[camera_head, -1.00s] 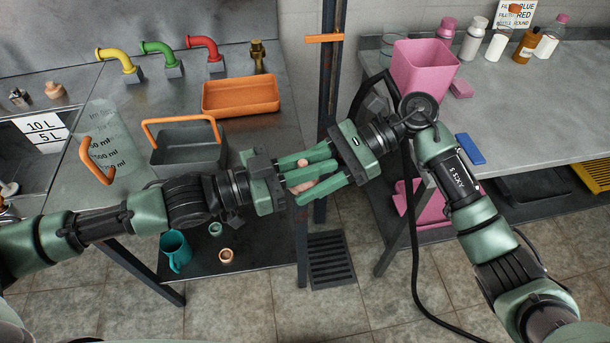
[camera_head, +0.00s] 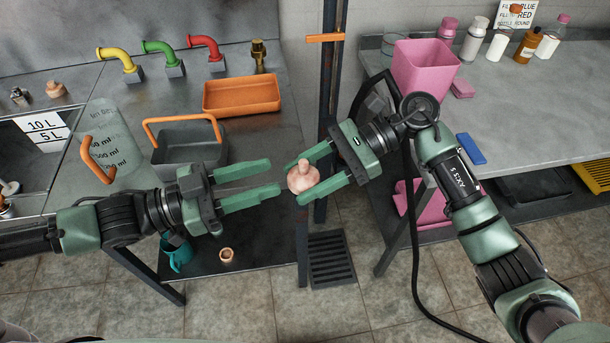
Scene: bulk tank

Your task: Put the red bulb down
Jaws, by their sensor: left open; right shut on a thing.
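A rounded bulb with a short neck (camera_head: 301,181) is in my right gripper (camera_head: 301,178). It looks pale pink rather than clear red. The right fingers close on it from the right and hold it in the air, in front of the gap between the two tables. My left gripper (camera_head: 274,178) is open and empty, just left of the bulb. Its fingers point at the bulb and are apart from it. A similar small pinkish-brown piece (camera_head: 55,89) sits at the far left by the sink.
The left table carries an orange tray (camera_head: 241,96), a grey basket with an orange handle (camera_head: 187,151) and a clear measuring jug (camera_head: 113,148). Yellow, green and red pipes stand behind. The right table (camera_head: 530,115) holds a pink bin (camera_head: 424,70) and bottles, with free room in front.

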